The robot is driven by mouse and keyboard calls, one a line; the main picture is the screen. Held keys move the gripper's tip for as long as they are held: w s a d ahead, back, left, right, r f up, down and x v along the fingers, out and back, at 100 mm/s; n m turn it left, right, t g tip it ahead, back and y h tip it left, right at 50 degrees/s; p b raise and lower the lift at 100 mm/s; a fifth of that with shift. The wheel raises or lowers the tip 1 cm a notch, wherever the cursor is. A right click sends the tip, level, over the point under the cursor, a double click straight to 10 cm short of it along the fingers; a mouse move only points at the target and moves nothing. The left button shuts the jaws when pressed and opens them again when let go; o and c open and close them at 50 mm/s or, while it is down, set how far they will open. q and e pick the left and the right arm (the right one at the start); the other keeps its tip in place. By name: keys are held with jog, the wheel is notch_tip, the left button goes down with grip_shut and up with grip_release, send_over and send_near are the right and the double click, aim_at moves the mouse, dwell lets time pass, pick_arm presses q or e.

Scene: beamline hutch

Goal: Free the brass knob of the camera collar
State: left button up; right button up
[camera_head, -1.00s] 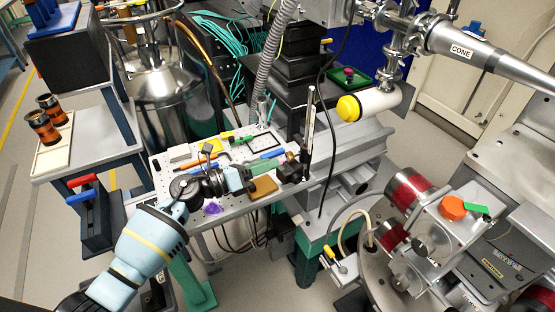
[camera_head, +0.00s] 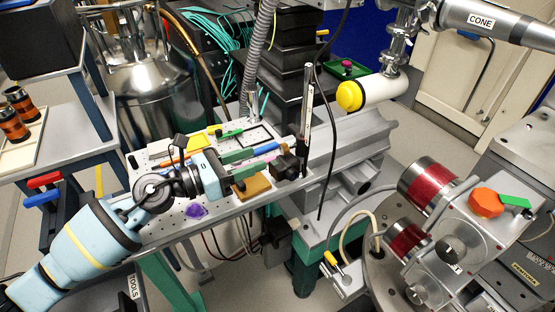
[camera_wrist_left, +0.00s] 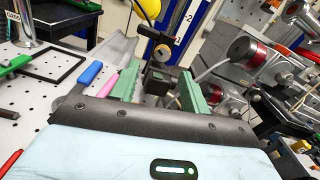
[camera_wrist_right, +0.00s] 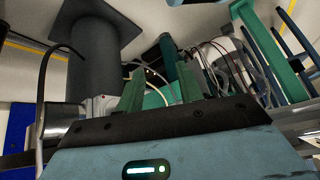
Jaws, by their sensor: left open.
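A black block-shaped collar (camera_head: 286,165) sits beside the thin upright post (camera_head: 307,120) at the right end of the perforated board. In the head view the knob cannot be made out. My left gripper (camera_head: 256,161) is open and empty, low over the board, pointing at the block and apart from it. My right gripper (camera_wrist_right: 160,88) shows only in its own wrist view, with fingers apart and nothing between them.
The perforated board (camera_head: 165,229) carries a blue marker (camera_head: 266,148), a tan block (camera_head: 254,187), a purple piece (camera_head: 196,211) and tools. A white cylinder with a yellow cap (camera_head: 349,96) hangs behind the post. Red-banded cylinders (camera_head: 428,184) stand at right.

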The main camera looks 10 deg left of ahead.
aim_at(281, 149)
pick_arm(q)
jog(key=shift+s+m+b, duration=0.25)
jog(key=shift+m+b, duration=0.15)
jog(key=shift+m, duration=0.2)
jog(key=shift+r, duration=0.2)
jog(key=shift+w+d, duration=0.15)
jog(key=p+x, duration=0.1)
jog(key=x, duration=0.4)
jog(key=shift+w+d+r, duration=0.1)
jog(key=shift+w+d, duration=0.1)
jog(key=shift+d, duration=0.1)
jog(key=shift+x, duration=0.85)
pick_arm(e)
jog(key=shift+w+f, duration=0.1)
pick_arm(q)
jog(key=c, duration=1)
pick_arm(e)
jog(key=shift+w, duration=0.2)
